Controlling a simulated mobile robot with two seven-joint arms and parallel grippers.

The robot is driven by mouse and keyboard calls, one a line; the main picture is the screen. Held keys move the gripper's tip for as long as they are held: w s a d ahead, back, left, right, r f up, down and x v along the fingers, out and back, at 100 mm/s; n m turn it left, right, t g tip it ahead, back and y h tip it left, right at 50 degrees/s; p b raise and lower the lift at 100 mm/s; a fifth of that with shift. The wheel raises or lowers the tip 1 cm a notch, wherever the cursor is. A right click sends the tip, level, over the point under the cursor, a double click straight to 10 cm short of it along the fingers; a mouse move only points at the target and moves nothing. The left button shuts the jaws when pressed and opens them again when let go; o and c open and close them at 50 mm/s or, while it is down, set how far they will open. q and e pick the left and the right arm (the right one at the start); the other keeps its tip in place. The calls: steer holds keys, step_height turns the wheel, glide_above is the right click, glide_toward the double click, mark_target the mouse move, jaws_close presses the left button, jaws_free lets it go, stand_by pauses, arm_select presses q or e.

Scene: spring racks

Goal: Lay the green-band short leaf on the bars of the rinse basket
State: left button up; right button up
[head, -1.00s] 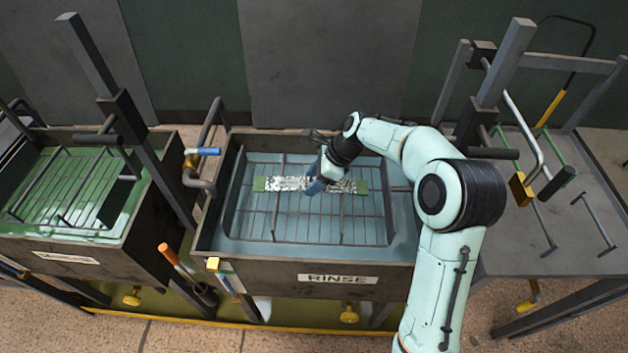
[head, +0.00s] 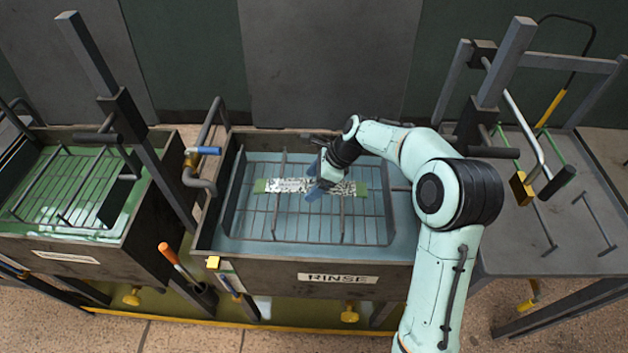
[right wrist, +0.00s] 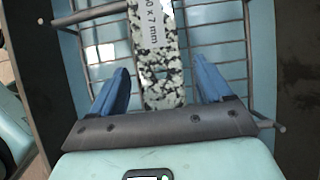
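The green-band short leaf (head: 345,188) is a flat speckled black-and-white strip with green ends. It lies across the bars of the rinse basket (head: 268,222), roughly level from left to right in the head view. In the right wrist view the leaf (right wrist: 165,90) runs away between the fingers, with a white label reading "0 x 7 mm" in part. My left gripper is in neither view.
The basket sits in the rinse tank (head: 240,262), in bluish liquid. A tank with green liquid (head: 125,262) stands to the left, with a dark post (head: 150,150) between. A grey table (head: 575,240) with a frame and rods stands at the right.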

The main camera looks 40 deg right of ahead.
steer(key=shift+r, duration=0.15)
steer(key=shift+r, duration=0.35)
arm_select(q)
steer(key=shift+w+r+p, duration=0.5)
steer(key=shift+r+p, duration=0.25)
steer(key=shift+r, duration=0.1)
arm_select(e)
steer(key=v, duration=1.2)
